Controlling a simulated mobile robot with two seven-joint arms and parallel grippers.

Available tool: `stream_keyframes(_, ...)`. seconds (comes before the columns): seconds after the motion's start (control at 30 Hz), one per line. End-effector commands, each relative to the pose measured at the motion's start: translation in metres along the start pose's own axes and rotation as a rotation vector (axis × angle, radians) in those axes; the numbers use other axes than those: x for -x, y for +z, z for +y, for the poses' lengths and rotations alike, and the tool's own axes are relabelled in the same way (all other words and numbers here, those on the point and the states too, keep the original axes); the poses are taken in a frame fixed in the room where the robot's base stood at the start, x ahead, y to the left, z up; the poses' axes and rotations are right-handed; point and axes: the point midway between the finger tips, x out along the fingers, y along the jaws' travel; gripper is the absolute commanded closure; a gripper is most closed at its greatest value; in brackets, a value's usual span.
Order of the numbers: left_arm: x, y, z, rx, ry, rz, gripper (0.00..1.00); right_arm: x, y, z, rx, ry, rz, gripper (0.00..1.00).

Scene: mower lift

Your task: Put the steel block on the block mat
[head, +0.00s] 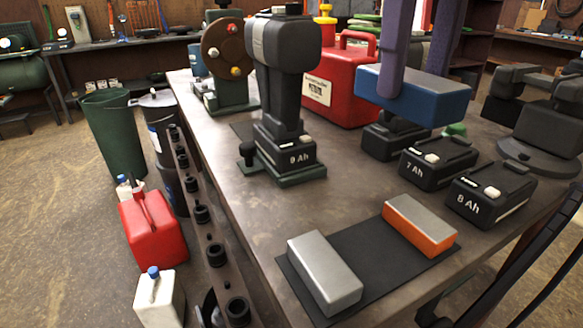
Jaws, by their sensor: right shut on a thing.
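The steel block (323,272), plain silver-grey, lies flat on the left end of the black block mat (372,258) in the head view. An orange block with a grey top (419,226) lies on the mat's right end, apart from it. My right gripper (415,88) has purple fingers that come down from the top edge. They are shut on a blue box-shaped block (373,90), away from the mat and further back. Whether that block touches what is beneath it is hard to tell. My left gripper is out of view.
Batteries marked 7 Ah (437,162) and 8 Ah (490,195) stand behind the mat. A black tool on a 9 Ah battery (288,150) stands at the left. A red can (340,90) is further back. The mat's middle is bare.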

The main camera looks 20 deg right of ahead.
Motion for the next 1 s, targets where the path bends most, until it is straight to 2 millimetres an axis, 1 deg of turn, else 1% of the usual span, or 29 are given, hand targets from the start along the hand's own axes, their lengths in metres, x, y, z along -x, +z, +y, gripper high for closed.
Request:
stream_keyframes(0.03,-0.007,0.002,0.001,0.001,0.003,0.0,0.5,-0.016,-0.001,0.001,0.001,0.002,0.005,1.0)
stream_keyframes(0.17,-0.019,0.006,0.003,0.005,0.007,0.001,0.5,-0.055,-0.002,0.001,0.002,0.004,0.008,1.0)
stream_keyframes(0.27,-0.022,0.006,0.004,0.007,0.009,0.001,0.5,-0.082,-0.002,0.001,0.001,0.002,0.007,1.0)
stream_keyframes(0.43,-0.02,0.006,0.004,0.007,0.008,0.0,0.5,-0.121,-0.001,0.0,0.0,0.001,0.006,1.0)
stream_keyframes(0.5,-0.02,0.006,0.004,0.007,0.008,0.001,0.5,-0.132,-0.001,0.0,0.0,0.0,0.003,1.0)
stream_keyframes(0.67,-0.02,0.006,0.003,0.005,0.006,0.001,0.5,-0.146,0.0,0.0,0.0,0.0,0.001,1.0)
stream_keyframes(0.9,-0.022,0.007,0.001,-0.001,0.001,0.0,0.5,-0.18,-0.001,0.001,0.0,0.001,0.002,1.0)
stream_keyframes(1.0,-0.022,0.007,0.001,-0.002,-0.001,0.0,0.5,-0.187,0.0,0.0,0.001,0.001,0.0,1.0)
